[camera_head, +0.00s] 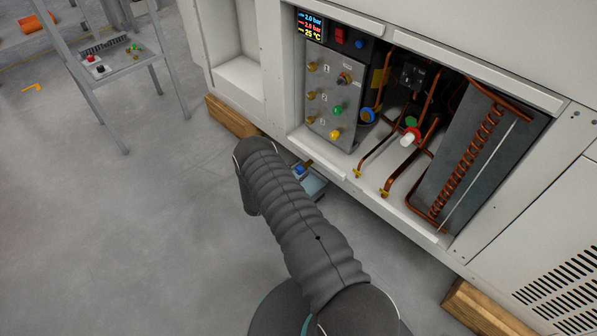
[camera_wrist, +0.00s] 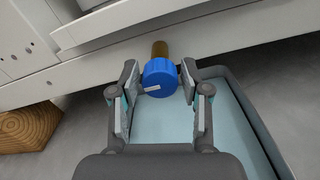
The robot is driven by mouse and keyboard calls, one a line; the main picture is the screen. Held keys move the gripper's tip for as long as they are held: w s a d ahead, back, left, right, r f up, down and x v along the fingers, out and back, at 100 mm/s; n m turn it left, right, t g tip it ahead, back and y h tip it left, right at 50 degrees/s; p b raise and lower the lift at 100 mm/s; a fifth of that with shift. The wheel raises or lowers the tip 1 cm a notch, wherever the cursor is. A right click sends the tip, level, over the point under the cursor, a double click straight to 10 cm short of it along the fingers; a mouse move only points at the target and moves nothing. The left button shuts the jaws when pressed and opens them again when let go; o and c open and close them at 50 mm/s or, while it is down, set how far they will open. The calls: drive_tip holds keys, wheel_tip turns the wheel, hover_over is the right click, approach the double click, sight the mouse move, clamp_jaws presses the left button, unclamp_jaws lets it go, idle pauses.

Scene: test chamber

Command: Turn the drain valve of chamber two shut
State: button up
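A blue round knob (camera_wrist: 160,80) with a small white pointer sits on a brass pipe stub (camera_wrist: 159,49) under the cabinet's lower edge. I take it for the drain valve; no label shows. The pointer lies nearly level across the picture. The knob also shows small in the head view (camera_head: 299,170), beside the arm. In the wrist view my gripper (camera_wrist: 159,72) is open, with one finger on each side of the knob. Narrow gaps seem to remain, so I cannot tell of any contact. In the head view my gripper is hidden behind my arm.
A pale blue tray (camera_wrist: 228,124) with a grey rim lies below the knob. The white cabinet (camera_head: 228,30) stands on wooden blocks (camera_head: 232,117). Its open bay holds a control panel (camera_head: 318,83) and copper pipes (camera_head: 372,148). A metal stand (camera_head: 127,66) is at upper left.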

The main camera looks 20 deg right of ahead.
clamp_jaws()
drive_tip(key=shift+f+b, duration=0.1)
drive_tip(key=shift+b, duration=0.2)
drive_tip(key=m+b, duration=0.3)
drive_tip(key=shift+f+m, duration=0.15)
drive_tip(key=shift+m, duration=0.25)
drive_tip(key=m+b, duration=0.4)
drive_tip(key=shift+m, duration=0.3)
drive_tip(key=m+b, duration=0.2)
drive_tip(key=m, duration=0.2)
drive_tip(key=shift+m, duration=0.3)
drive_tip(key=m, duration=0.4)
drive_tip(key=shift+r+m, duration=0.2)
drive_tip(key=shift+m, duration=0.2)
